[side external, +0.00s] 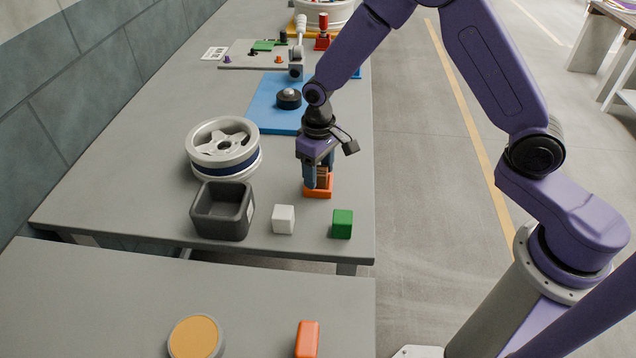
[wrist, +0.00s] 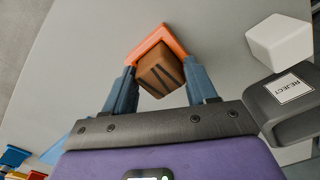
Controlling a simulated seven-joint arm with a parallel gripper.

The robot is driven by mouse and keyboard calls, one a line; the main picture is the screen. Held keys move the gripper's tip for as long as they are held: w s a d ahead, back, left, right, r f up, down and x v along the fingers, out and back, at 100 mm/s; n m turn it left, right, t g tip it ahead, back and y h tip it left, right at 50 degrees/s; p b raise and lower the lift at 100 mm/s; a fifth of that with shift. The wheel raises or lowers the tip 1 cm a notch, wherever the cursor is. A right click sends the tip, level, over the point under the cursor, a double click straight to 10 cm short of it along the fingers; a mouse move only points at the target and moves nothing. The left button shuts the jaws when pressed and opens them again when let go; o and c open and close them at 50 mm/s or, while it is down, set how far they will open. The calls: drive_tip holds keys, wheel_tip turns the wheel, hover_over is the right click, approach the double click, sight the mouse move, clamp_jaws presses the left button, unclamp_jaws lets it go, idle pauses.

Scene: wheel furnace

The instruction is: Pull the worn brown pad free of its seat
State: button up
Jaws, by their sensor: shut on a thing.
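The worn brown pad (wrist: 160,75), a block with dark stripes on its face, is between the fingers of my gripper (wrist: 163,88) in the wrist view. Its seat, an orange holder (wrist: 150,45), wraps two sides of it there. In the side view my gripper (side external: 318,178) points straight down at the orange seat (side external: 318,193) on the grey table, and a strip of the brown pad (side external: 322,178) shows between the fingers. My gripper is shut on the pad. The pad is still at the seat; whether its bottom is raised is hidden.
A dark grey bin (side external: 222,212), labelled REJECT in the wrist view (wrist: 290,95), stands left of the seat. A white cube (side external: 284,219) and a green cube (side external: 342,224) stand near the table's front edge. A wheel (side external: 222,150) lies behind the bin.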

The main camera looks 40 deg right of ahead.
sight(319, 170)
drive_tip(key=shift+r, duration=0.8)
idle(0.4)
drive_tip(key=shift+r, duration=2.25)
